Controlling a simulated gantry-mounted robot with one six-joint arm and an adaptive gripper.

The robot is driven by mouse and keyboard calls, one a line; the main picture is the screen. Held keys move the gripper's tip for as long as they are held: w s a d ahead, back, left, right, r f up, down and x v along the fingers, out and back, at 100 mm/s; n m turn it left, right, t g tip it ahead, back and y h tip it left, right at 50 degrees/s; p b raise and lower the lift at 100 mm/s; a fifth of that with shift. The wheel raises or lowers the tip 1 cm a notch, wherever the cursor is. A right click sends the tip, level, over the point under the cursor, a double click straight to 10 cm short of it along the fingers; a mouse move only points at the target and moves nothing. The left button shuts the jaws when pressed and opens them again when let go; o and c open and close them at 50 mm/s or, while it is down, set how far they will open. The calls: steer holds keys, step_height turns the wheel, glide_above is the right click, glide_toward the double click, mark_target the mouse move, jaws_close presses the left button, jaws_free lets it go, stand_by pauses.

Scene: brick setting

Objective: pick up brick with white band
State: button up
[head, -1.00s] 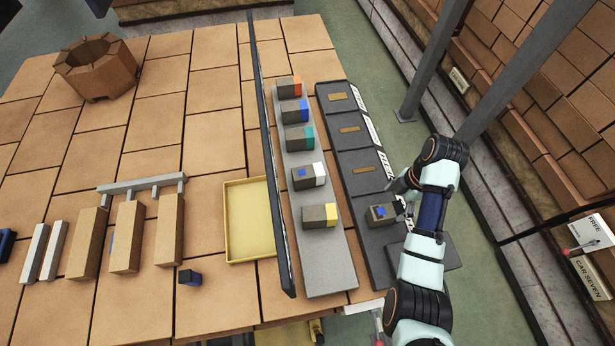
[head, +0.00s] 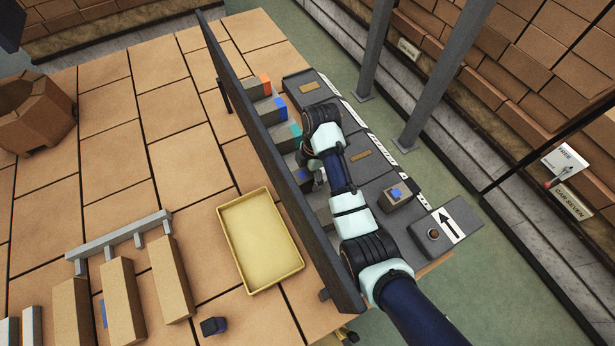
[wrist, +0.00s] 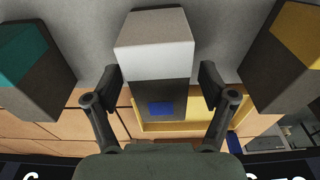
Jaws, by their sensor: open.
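The brick with the white band (wrist: 155,50) is grey, with a white end and a blue patch, and sits in the middle of the wrist view. My gripper (wrist: 160,74) is open, with one finger on each side of this brick; I cannot tell whether they touch it. In the head view my gripper (head: 318,180) is low over the row of bricks behind the dark divider, and my arm hides most of the white-banded brick there.
A teal-banded brick (wrist: 35,70) and a yellow-banded brick (wrist: 285,60) flank it closely. The tall dark divider (head: 265,150) runs beside the row. A grey brick with a blue patch (head: 398,196) sits on the dark tray (head: 375,198). A yellow tray (head: 262,240) is empty.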

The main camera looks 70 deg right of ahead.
steer(key=shift+w+a+f, duration=0.1)
steer(key=shift+f, duration=0.65)
steer(key=shift+w+a+f, duration=0.1)
steer(key=shift+f, duration=0.65)
jaws_close()
